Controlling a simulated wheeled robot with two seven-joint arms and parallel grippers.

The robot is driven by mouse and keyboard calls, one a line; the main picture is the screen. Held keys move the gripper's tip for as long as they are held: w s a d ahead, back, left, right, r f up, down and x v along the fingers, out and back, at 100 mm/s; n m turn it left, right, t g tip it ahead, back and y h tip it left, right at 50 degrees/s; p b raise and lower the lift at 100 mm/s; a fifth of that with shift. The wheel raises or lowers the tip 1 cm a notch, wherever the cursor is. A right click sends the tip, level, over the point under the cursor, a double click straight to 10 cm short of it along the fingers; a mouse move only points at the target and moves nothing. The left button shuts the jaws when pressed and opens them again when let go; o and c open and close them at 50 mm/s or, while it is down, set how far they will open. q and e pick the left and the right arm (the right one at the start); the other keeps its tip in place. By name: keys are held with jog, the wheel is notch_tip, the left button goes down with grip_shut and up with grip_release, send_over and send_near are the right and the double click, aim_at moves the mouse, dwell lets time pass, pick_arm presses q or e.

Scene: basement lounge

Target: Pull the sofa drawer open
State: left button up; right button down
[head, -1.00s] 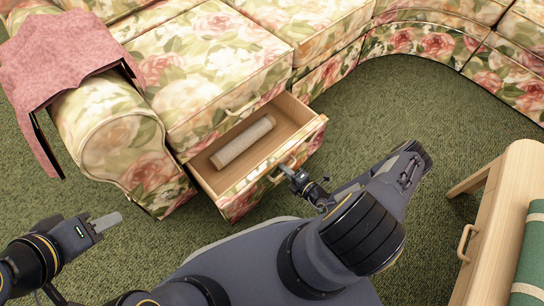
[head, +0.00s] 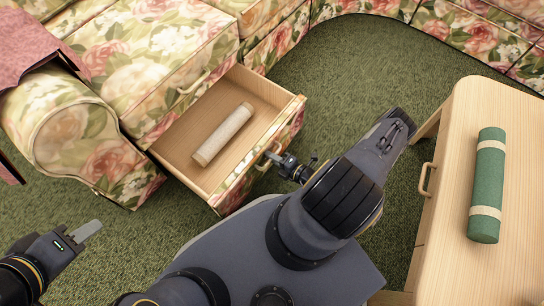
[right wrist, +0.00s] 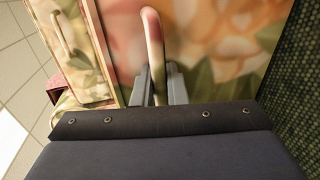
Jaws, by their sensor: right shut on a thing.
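The sofa drawer (head: 183,141) sticks well out of the base of the floral sofa (head: 140,62), and its wooden inside shows. A beige roll (head: 222,134) lies in it. My right gripper (head: 276,159) is at the drawer's front and is shut on the drawer handle (right wrist: 153,45), which stands between the two fingers in the right wrist view (right wrist: 158,85). The floral drawer front (right wrist: 215,45) fills much of that view. My left gripper (head: 88,232) is over the carpet at the lower left, away from the drawer; its finger gap cannot be made out.
A wooden table (head: 464,110) with its own handle (head: 427,180) stands at the right, with a green roll (head: 487,185) on top. A pink cloth (head: 35,42) hangs over the sofa arm. Green carpet (head: 350,75) is clear between sofa and table.

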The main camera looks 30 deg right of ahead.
jog(key=c, duration=1.5)
grip_release()
jog(key=p+v, duration=0.2)
jog(key=v, duration=0.5)
jog(key=shift+s+d, duration=0.15)
jog(key=shift+s, duration=0.25)
